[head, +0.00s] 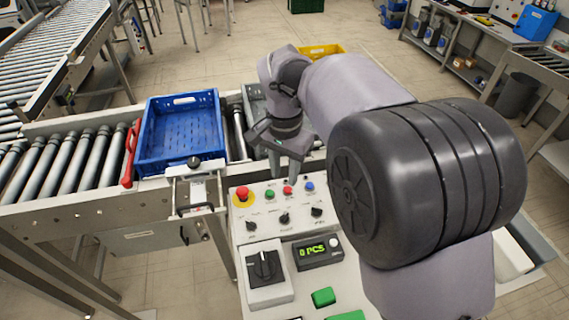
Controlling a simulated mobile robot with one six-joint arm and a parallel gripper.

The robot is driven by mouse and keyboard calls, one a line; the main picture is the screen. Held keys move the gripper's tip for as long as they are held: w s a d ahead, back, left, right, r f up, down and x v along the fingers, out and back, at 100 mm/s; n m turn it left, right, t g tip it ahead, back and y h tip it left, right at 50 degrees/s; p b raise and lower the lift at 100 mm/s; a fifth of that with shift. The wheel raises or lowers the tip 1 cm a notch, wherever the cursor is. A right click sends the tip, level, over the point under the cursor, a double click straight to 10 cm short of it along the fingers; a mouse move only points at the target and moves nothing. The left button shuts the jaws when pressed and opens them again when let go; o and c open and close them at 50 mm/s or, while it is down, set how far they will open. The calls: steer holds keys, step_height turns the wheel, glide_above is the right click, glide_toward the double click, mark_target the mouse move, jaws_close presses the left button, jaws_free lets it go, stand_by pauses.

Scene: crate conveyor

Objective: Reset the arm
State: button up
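My gripper (284,170) hangs from my arm just above the back edge of a white control panel (238,225). It points down near a row of small buttons. I cannot tell how far its fingers are apart, and no object shows between them. The panel carries a red emergency button (242,193), a green button (269,194), a red button (287,190) and a blue button (309,187). Below them are small black knobs, a large black rotary switch (265,265) and a display (317,251) reading "0 PCS". My arm hides the panel's right side.
A blue crate (181,166) sits on the roller conveyor (62,160) left of my gripper, with a red bar (131,152) beside it. A yellow crate (320,51) stands behind my arm. Open floor lies beyond the conveyor. A workbench (470,35) stands at the back right.

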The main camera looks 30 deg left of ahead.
steer(key=shift+r, duration=0.2)
steer(key=s+d+r+m+t+y+b, duration=0.1)
steer(key=s+d+r+b, duration=0.1)
steer(key=d, duration=0.6)
steer(key=s+d+r+t+b, duration=0.1)
steer(key=s+d+b, duration=0.15)
steer(key=d, duration=0.55)
steer(key=s+d+r+m+t+y+b, duration=0.1)
steer(key=d+r+b, duration=0.15)
steer(key=d, duration=0.45)
steer(key=s+d+f+m+t+b, duration=0.1)
steer(key=s+d+f+t+b, duration=0.1)
steer(key=s+d+f, duration=0.4)
steer(key=s+d+b, duration=0.1)
steer(key=s+d, duration=0.1)
steer(key=s, duration=0.2)
steer(key=shift+s+d+f+t, duration=0.25)
steer(key=shift+d+f+t, duration=0.05)
steer(key=shift+d+t, duration=0.1)
